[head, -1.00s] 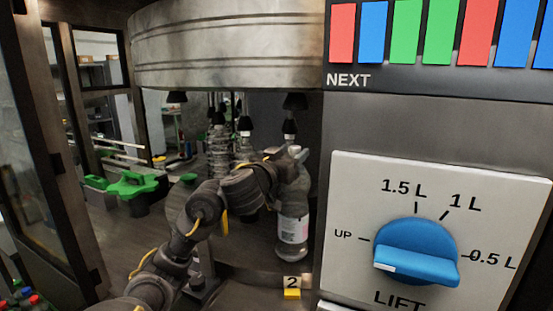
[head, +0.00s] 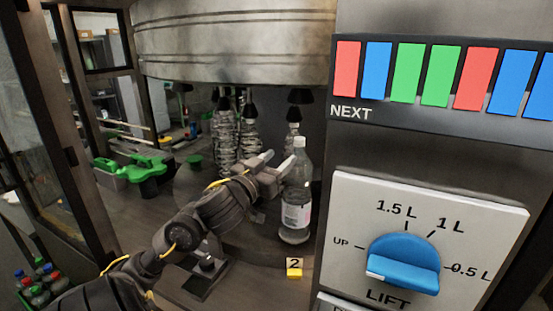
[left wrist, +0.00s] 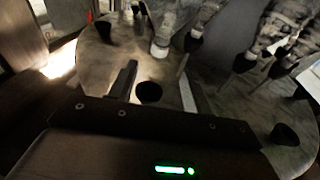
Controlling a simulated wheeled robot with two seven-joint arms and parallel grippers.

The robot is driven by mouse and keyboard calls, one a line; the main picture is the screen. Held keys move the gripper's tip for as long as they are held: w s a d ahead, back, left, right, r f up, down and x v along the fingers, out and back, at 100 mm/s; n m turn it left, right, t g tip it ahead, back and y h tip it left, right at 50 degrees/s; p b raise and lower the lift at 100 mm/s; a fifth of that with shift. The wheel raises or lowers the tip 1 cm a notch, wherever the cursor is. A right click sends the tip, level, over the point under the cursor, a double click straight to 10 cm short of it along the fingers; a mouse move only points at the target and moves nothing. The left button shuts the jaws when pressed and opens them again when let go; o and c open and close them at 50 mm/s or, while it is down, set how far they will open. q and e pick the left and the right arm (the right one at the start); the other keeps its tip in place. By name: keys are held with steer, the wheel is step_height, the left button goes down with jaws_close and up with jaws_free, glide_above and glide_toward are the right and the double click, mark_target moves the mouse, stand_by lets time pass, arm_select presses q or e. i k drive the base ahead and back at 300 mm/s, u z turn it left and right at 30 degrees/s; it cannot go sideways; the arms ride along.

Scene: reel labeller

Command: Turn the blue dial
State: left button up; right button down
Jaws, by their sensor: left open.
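The blue dial (head: 403,262) sits on the white LIFT plate (head: 480,217) on the machine's front at the right of the head view. The white mark on its knob is at the lower left, below the UP label. My left gripper (head: 275,161) is open, left of the plate, with its fingers close beside the upper part of a clear bottle (head: 296,212). I cannot tell if they touch it. In the left wrist view, the gap between the fingers (left wrist: 156,88) holds nothing. My right gripper is not in view.
A row of coloured tiles (head: 440,75) marked NEXT is above the plate. A large metal drum (head: 235,45) hangs over the bottles. A yellow marker 2 (head: 294,267) is below the bottle. A green-topped device (head: 140,172) and a crate of bottles (head: 38,283) are at left.

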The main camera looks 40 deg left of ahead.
mark_target(400, 260)
steer(key=k, duration=1.5)
